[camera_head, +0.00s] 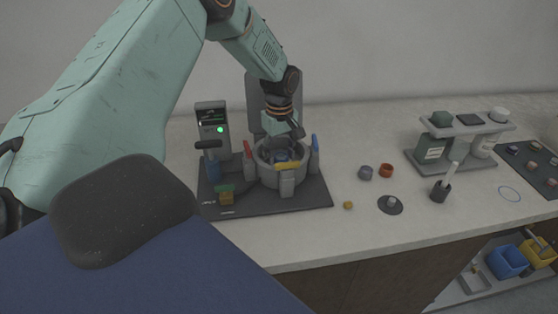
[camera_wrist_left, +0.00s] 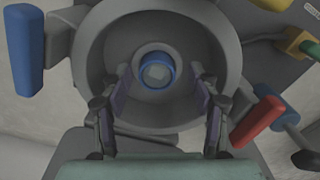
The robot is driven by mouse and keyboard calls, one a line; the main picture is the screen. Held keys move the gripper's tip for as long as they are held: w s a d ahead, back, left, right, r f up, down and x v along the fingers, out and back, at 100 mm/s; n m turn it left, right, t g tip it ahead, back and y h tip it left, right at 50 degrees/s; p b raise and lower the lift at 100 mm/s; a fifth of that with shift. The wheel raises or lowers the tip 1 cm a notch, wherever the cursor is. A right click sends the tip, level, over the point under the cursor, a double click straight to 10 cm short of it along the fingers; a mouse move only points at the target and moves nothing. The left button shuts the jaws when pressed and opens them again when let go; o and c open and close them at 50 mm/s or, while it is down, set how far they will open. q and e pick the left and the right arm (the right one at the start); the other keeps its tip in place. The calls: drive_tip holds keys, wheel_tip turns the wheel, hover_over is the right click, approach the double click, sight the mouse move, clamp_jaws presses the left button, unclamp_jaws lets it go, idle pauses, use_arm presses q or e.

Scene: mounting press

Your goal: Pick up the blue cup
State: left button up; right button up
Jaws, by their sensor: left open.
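The blue cup (camera_wrist_left: 156,71) sits inside the round grey chamber of the press (camera_wrist_left: 92,50) in the wrist view, with a grey round piece showing in its middle. In the head view the press chamber (camera_head: 268,172) stands on a dark base, and the cup (camera_head: 283,155) shows only partly inside it. My left gripper (camera_wrist_left: 160,82) is open and empty, its two fingers apart on either side of the cup's near edge in the wrist view. In the head view this gripper (camera_head: 283,132) is just above the chamber mouth. My right gripper is not in view.
A control box with a green light (camera_head: 212,125) is behind left.

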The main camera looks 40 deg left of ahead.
use_arm(q)
drive_tip(key=shift+s+r, duration=0.1)
drive_tip(key=shift+r, duration=0.05)
drive_tip(key=shift+d+r, duration=0.1)
drive_tip(key=shift+d, duration=0.15)
drive_tip(key=shift+c, duration=0.7)
drive_tip(key=shift+w+d, duration=0.2)
drive_tip(key=shift+d, duration=0.15)
drive_tip(key=c, duration=0.3)
drive_tip(key=shift+a, duration=0.3)
drive_tip(key=c, duration=0.3)
drive_tip(key=shift+a, duration=0.15)
drive_tip(key=shift+c, duration=0.8)
drive_tip(key=shift+s, duration=0.15)
drive_tip(key=shift+c, duration=0.6)
drive_tip(key=shift+d, duration=0.25)
clamp_jaws()
drive_tip(key=shift+w, duration=0.2)
drive_tip(key=shift+a, duration=0.15)
